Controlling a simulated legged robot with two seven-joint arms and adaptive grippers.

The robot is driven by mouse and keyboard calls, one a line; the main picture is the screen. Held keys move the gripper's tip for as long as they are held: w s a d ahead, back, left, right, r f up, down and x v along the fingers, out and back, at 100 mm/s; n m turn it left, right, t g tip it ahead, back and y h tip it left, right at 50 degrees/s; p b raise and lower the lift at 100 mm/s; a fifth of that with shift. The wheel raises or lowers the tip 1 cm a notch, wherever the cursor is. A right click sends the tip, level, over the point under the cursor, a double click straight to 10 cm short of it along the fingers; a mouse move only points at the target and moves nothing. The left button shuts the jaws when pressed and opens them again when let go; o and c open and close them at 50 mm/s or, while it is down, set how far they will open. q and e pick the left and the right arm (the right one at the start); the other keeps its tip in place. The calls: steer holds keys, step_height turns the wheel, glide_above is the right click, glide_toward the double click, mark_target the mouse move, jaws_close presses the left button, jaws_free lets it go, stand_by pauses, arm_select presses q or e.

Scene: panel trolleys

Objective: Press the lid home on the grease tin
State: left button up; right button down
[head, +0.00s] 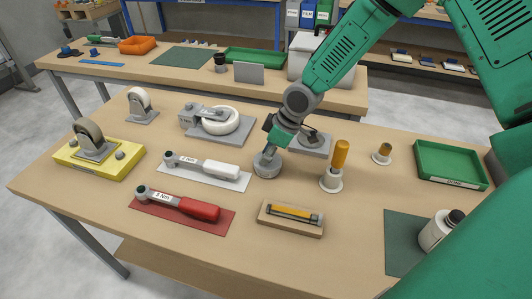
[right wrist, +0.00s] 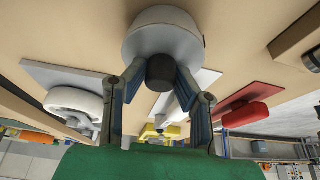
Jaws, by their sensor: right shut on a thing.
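The grease tin (head: 267,169) is a low, round grey tin standing on the near table, right of the torque wrench with the white grip. My right gripper (head: 269,152) points down onto its top. In the right wrist view, my right gripper (right wrist: 160,76) is shut on the dark knob (right wrist: 160,66) of a round, light grey lid (right wrist: 162,32), one finger on each side. The lid is over the tin, but I cannot tell whether it is fully seated or tilted. My left gripper is not in view.
Left are a white-grip torque wrench (head: 210,167) and a red one (head: 185,206). A caster (head: 218,121) lies behind. An orange-handled tool (head: 340,155) stands right, a wooden block with a yellow tool (head: 291,218) in front. A green tray (head: 450,166) is far right.

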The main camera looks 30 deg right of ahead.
stand_by(0.7)
steer(key=c, duration=0.7)
jaws_free()
steer(key=shift+r+p, duration=0.1)
steer(key=shift+p, duration=0.25)
steer(key=shift+r+p, duration=3.3)
steer(key=shift+r, duration=0.15)
jaws_close()
